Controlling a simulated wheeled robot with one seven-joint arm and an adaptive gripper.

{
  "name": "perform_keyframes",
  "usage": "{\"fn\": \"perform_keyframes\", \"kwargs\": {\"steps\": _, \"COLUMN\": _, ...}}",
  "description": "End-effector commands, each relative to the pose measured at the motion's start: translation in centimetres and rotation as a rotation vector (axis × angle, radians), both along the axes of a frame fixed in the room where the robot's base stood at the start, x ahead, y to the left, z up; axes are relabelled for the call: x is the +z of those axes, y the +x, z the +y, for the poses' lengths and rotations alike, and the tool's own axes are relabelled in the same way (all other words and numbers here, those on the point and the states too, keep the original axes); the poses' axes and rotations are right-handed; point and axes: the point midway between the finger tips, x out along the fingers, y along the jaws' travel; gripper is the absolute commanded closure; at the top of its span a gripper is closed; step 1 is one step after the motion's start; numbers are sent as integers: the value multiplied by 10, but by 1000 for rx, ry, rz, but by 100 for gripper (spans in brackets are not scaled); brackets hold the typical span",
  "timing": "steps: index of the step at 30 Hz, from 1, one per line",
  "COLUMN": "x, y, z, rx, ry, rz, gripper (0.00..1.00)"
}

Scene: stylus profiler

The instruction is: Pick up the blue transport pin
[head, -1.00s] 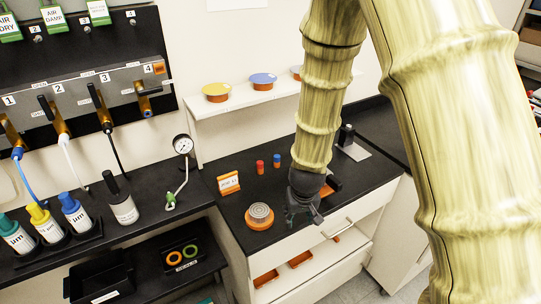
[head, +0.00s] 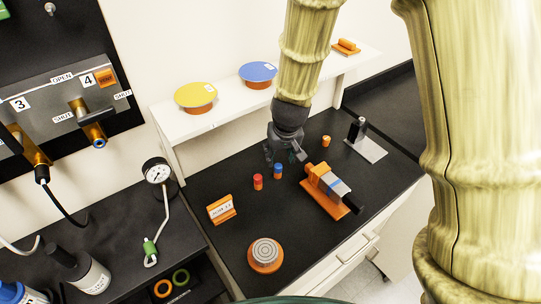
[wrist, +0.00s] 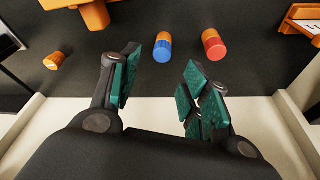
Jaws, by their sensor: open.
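The blue transport pin (head: 278,170) is a small blue-topped cylinder with an orange lower part, standing on the black bench top. In the wrist view the blue pin (wrist: 162,49) lies just beyond my fingertips, roughly between their lines. A red-topped pin (head: 258,182) stands to its left in the head view, and to its right in the wrist view (wrist: 213,45). My gripper (head: 284,157) is above the bench behind the pins. In the wrist view my gripper (wrist: 162,80) is open, with green pads apart and nothing between them.
An orange and grey device (head: 330,187) lies right of the pins. A small orange cylinder (head: 326,141) and a black post on a grey plate (head: 366,149) stand farther right. An orange sign (head: 221,208) and a round orange puck (head: 265,254) are in front. A white shelf (head: 220,119) stands behind.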

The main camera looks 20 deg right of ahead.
Motion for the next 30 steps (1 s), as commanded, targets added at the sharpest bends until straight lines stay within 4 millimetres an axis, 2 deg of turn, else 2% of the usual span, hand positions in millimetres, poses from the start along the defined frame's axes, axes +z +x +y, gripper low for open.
{"fn": "perform_keyframes", "kwargs": {"steps": 7, "x": -8, "y": -4, "z": 8, "rx": 12, "ry": 2, "rz": -9, "gripper": 54}}
{"fn": "perform_keyframes", "kwargs": {"steps": 16, "x": -32, "y": 20, "z": 7, "rx": 12, "ry": 1, "rz": 10, "gripper": 54}}
{"fn": "perform_keyframes", "kwargs": {"steps": 30, "x": -69, "y": 33, "z": 2, "rx": 7, "ry": 3, "rz": 11, "gripper": 54}}
